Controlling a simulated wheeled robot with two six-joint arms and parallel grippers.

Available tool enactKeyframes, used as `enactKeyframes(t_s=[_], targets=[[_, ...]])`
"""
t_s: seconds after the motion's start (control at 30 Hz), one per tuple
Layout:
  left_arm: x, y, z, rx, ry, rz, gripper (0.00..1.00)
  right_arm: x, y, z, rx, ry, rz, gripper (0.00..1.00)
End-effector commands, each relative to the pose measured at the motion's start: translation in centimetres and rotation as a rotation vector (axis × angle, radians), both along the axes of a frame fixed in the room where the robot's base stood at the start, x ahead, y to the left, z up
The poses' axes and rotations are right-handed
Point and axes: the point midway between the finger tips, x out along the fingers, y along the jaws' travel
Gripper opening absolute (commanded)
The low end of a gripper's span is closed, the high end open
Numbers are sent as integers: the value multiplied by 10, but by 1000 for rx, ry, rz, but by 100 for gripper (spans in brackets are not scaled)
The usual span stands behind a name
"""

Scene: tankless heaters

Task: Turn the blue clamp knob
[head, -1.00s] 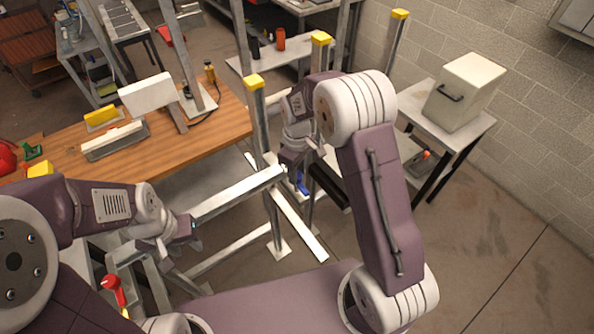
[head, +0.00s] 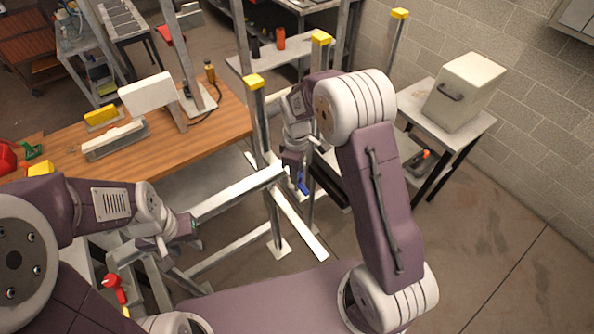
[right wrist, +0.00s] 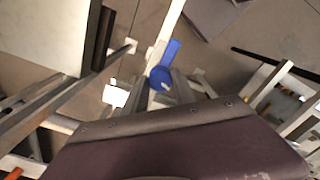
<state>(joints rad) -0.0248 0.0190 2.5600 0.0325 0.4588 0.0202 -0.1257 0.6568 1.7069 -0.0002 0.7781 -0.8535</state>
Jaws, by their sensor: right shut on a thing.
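The blue clamp knob (head: 303,187) is at the metal frame in the middle of the head view, just below my right gripper (head: 296,168). In the right wrist view the blue knob (right wrist: 164,68) shows a round part and a long lever, between the tips of my right gripper's fingers (right wrist: 163,84). The right gripper is shut on it. My left gripper (head: 168,250) is low on the left, away from the knob; its fingertips are not clear, so I cannot tell whether it is open.
Metal posts with yellow caps (head: 253,81) stand close around the right gripper. A pale bar (head: 238,193) runs across the frame. A wooden bench (head: 222,127) is on the left and a small table with a white box (head: 466,92) on the right. The right floor is clear.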

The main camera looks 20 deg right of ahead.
Motion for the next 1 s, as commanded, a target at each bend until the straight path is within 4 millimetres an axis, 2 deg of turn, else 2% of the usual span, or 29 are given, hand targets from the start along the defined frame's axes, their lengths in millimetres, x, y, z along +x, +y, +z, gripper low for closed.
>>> enactKeyframes(t_s=[0.03, 0.07, 0.13, 0.47, 0.57, 0.8, 1.0], targets=[[0, 0, 0, 0, 0, 0, 36, 1, 0, 1, 1, -4, -1, 0], [0, 0, 0, 0, 0, 0, 36, 1, 0, 1, 1, -4, -1, 35], [0, 0, 0, 0, 0, 0, 36, 1, 0, 1, 1, -3, -1, 54], [0, 0, -1, 0, 0, 0, 36, 1, 0, 2, 1, -3, -1, 54], [0, 0, -7, 0, 0, 0, 36, 2, 0, 15, 1, -6, -1, 54], [0, 0, -20, 0, 0, 0, 36, 2, 1, 68, 1, -8, -1, 54], [0, 0, -22, 0, 0, 0, 36, 1, 1, 90, 1, -3, -1, 54]])
